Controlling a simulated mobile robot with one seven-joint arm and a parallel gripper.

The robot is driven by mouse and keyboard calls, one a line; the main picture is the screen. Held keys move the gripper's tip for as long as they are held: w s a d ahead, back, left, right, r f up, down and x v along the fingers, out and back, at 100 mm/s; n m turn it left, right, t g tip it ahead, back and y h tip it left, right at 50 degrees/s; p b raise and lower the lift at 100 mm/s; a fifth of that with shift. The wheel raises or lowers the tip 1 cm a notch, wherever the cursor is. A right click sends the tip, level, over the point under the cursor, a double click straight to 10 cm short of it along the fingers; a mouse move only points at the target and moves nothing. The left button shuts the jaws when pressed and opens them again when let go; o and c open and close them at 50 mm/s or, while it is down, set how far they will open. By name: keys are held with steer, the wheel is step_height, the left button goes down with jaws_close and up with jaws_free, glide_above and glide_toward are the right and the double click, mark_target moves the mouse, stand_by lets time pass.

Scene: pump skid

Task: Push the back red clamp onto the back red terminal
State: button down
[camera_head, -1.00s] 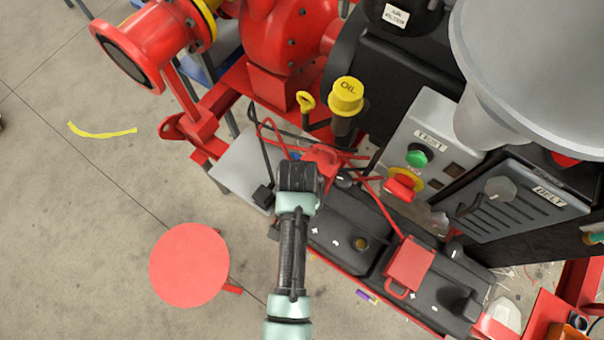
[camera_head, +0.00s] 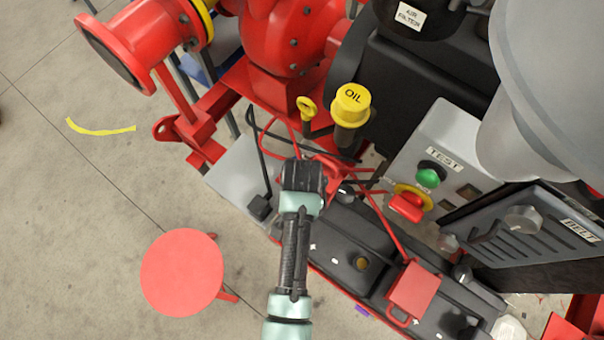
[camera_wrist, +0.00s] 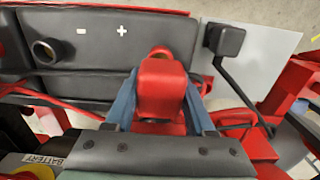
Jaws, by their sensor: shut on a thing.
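The back red clamp (camera_wrist: 160,90) sits between the two blue-grey fingers of my gripper (camera_wrist: 162,105) in the wrist view. My gripper is shut on it. Its rounded red nose lies over the edge of the black battery (camera_wrist: 105,62), close to a plus mark. The back red terminal cannot be made out; the clamp and fingers cover that spot. I cannot tell whether the clamp touches it. In the head view my gripper (camera_head: 310,165) is over the battery's back end, and its dark body hides most of the clamp.
Red cables run beside my gripper to a red flap (camera_head: 414,290) on the front battery. A grey plate with a black block (camera_head: 260,207) lies to the left. The yellow oil cap (camera_head: 350,104) and the test box (camera_head: 442,150) stand close by. A red stool (camera_head: 182,274) is on the floor.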

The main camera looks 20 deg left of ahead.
steer(key=shift+f+b, duration=0.4)
steer(key=shift+f, duration=0.35)
steer(key=shift+r, duration=0.15)
steer(key=shift+p, duration=0.75)
steer(key=shift+f+b, duration=1.1)
steer(key=shift+f, duration=0.65)
stand_by(0.4)
steer(key=shift+c, duration=0.9)
jaws_free()
